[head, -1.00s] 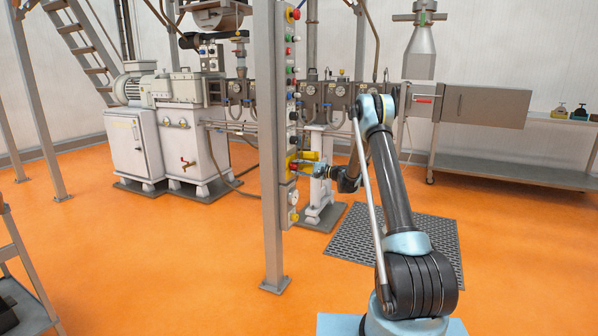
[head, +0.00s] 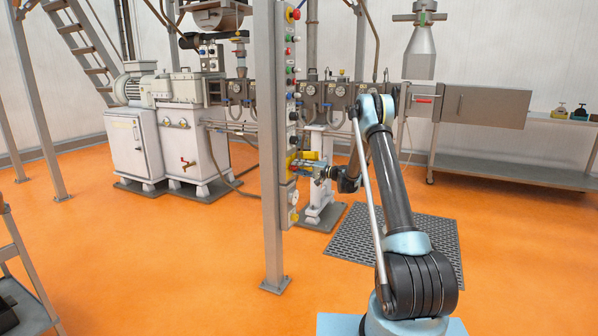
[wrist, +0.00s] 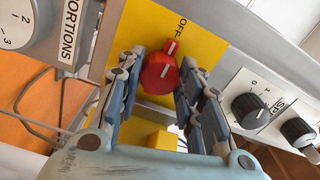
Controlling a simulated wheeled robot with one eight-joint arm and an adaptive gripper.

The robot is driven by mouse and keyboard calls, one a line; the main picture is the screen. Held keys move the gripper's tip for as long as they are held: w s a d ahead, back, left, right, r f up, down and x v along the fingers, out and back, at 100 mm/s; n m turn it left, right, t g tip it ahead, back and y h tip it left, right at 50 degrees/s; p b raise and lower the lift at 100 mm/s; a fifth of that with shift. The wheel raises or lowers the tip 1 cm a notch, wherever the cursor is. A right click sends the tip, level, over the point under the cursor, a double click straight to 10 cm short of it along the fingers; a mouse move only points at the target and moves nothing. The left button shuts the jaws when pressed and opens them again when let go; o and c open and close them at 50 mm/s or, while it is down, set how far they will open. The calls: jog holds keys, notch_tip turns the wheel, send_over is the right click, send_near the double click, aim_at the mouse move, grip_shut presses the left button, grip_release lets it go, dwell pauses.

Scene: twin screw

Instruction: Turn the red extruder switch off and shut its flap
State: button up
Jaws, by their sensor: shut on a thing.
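The red extruder switch (wrist: 160,74) is a round red knob with white marks on a yellow plate (wrist: 204,44) in the wrist view. Its upper mark lies near the printed "OFF" word. My gripper (wrist: 156,82) has its blue-grey fingers on either side of the knob, shut on it. In the head view my gripper (head: 306,168) is at the yellow part of the column's control panel and hides the knob. A yellow piece (head: 312,156) sticks out above my gripper there, possibly the flap. A yellow block (wrist: 160,139) shows below the knob between the fingers.
Black knobs (wrist: 249,110) on white plates lie close to the right of my fingers. A large grey dial (wrist: 20,25) is at upper left. The grey column (head: 270,150) carries several other buttons. Open orange floor lies in front of it.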

jog(key=shift+s+f, duration=0.15)
jog(key=shift+f, duration=0.05)
jog(key=o, duration=1)
jog(key=shift+a, duration=0.1)
jog(key=shift+c, duration=0.2)
jog(key=shift+o, duration=0.5)
jog(key=shift+d+r, duration=0.1)
jog(key=shift+d, duration=0.1)
jog(key=v, duration=1.1)
jog(key=shift+d, duration=0.35)
